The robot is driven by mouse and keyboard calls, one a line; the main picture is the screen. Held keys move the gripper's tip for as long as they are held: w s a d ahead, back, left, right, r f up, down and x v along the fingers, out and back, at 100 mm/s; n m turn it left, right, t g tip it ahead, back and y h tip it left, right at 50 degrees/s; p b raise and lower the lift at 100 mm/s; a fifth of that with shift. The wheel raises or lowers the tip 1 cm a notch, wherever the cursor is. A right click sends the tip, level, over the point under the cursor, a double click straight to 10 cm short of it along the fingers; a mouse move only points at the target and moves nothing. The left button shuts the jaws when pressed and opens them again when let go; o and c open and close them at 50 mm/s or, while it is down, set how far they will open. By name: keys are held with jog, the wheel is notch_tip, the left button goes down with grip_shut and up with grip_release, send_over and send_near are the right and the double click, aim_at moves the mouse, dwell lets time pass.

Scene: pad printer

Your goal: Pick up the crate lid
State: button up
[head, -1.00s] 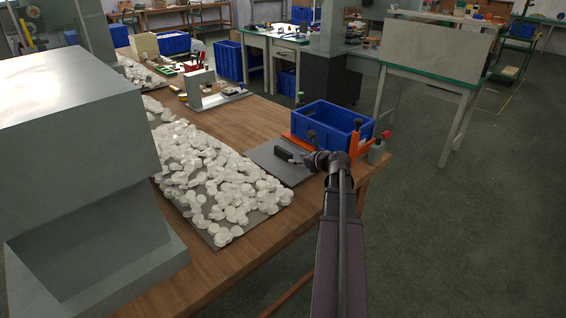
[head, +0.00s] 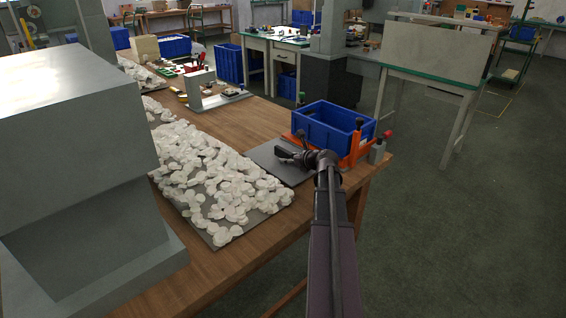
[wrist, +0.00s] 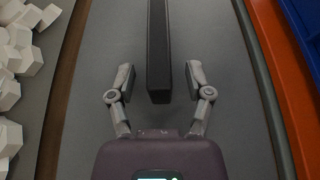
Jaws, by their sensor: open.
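The crate lid (head: 262,156) is a flat grey panel lying on the wooden table, left of the blue crate. It also fills the middle of the wrist view (wrist: 90,60). A long dark bar, seemingly its handle (wrist: 158,50), runs up the middle of the lid. My gripper (head: 285,155) is over the lid in the head view and mostly hides the bar there. In the wrist view my gripper (wrist: 159,76) is open, with one finger on each side of the bar's near end. Gaps show between both fingers and the bar.
The blue crate (head: 328,128) stands in an orange holder (head: 356,150) just right of the lid. A heap of white pieces (head: 215,180) lies close on the left. A large grey machine block (head: 70,130) stands at the far left. Open floor lies to the right.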

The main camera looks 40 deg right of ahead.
aim_at(282, 149)
jog(key=shift+c, duration=0.2)
grip_shut()
jog(key=shift+r, duration=0.15)
dwell(0.3)
notch_tip(282, 149, up, 3)
jog(key=p, duration=0.3)
jog(key=shift+r+p, duration=0.2)
jog(key=shift+p, duration=0.2)
jog(key=s, duration=0.5)
jog(key=s+r, duration=0.1)
jog(key=s, duration=0.4)
jog(key=s+p, duration=0.1)
jog(key=s, duration=0.5)
jog(key=shift+d+r, duration=0.15)
jog(key=shift+d, duration=0.15)
jog(key=shift+s, duration=0.15)
